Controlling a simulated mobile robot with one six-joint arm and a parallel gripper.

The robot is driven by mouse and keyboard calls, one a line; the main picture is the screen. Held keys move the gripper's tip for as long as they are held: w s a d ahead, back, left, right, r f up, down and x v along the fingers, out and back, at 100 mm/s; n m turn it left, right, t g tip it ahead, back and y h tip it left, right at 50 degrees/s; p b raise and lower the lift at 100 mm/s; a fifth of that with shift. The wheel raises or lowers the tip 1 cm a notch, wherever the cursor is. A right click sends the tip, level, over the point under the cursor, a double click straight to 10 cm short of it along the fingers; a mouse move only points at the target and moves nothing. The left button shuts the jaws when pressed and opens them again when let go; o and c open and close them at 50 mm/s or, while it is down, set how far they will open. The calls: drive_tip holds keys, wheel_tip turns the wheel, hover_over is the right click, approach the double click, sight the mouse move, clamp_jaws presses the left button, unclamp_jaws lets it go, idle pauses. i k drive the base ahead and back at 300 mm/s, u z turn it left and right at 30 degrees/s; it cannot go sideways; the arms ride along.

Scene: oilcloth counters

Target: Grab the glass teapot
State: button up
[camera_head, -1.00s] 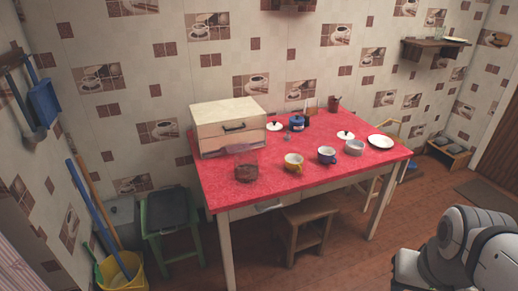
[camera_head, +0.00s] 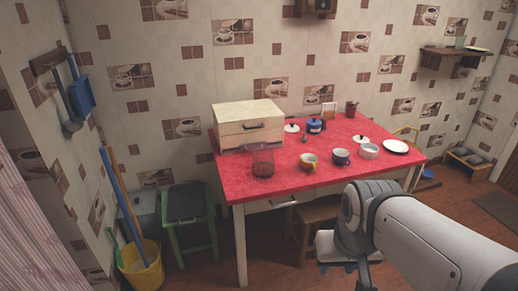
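A see-through vessel with dark reddish contents (camera_head: 263,163), which looks like the glass teapot, stands on the red-topped table (camera_head: 240,184). It is near the table's front left edge, in front of the bread box; its spout and handle are too small to make out. My white arm reaches in from the lower right. Its end, with my gripper (camera_head: 345,252), hangs in front of the table, lower in the picture and right of the vessel, well apart from it. The fingers are not clear enough to tell open from shut.
A wooden bread box (camera_head: 249,125) stands right behind the vessel. A yellow cup (camera_head: 309,162), a dark blue cup (camera_head: 341,157), a pale bowl (camera_head: 369,152) and a white plate (camera_head: 395,146) stand to its right. A green stool (camera_head: 187,218) and yellow bucket (camera_head: 141,268) are left of the table.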

sight(263, 164)
drive_tip(key=z, duration=0.05)
drive_tip(key=i, duration=1.7)
drive_tip(key=u, duration=0.05)
